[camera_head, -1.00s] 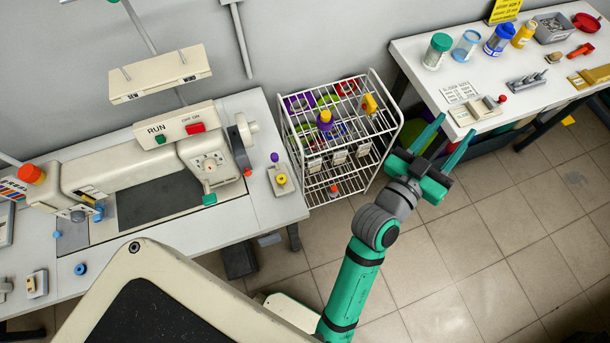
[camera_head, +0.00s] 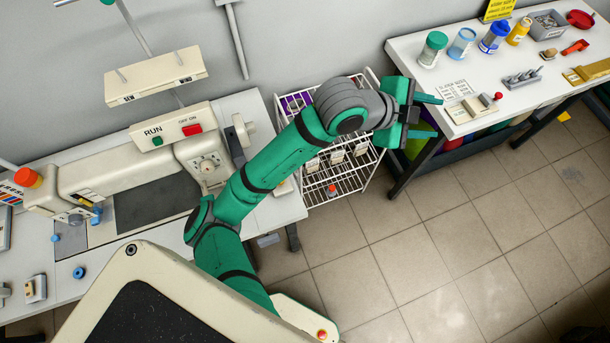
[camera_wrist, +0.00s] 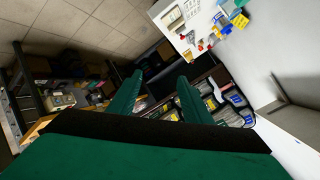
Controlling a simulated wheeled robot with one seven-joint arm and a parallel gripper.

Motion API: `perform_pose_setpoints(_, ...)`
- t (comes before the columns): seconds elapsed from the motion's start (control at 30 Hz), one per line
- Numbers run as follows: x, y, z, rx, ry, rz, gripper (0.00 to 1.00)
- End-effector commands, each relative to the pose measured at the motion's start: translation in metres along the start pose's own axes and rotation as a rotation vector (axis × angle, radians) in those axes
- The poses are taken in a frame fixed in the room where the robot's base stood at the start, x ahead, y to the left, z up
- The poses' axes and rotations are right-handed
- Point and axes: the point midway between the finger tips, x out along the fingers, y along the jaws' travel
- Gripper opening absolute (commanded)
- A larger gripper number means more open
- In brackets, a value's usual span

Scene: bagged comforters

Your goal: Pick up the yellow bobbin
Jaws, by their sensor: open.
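The yellow bobbin cannot be made out now. The small stand (camera_head: 284,188) at the right end of the sewing table, where a yellow ring-shaped piece showed earlier, is mostly covered by my green arm. My gripper (camera_head: 428,117) is open and empty, above the gap between the white wire rack (camera_head: 345,184) and the right-hand table (camera_head: 465,118). In the wrist view its two green fingers (camera_wrist: 160,76) stand apart with nothing held between them.
The sewing machine (camera_head: 110,180) stands on the left table (camera_head: 115,262), with a blue ring (camera_head: 78,272). Jars, including a green-capped jar (camera_head: 432,48), and a yellow bottle (camera_head: 519,31) stand on the right table. The tiled floor (camera_head: 450,230) in front is clear.

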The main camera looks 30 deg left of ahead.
Motion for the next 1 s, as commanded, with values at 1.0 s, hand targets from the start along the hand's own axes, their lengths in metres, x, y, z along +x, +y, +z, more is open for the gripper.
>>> perform_pose_setpoints(1.0, -0.22, 0.153, 0.25, 0.134, -0.698, 0.807, 0.45)
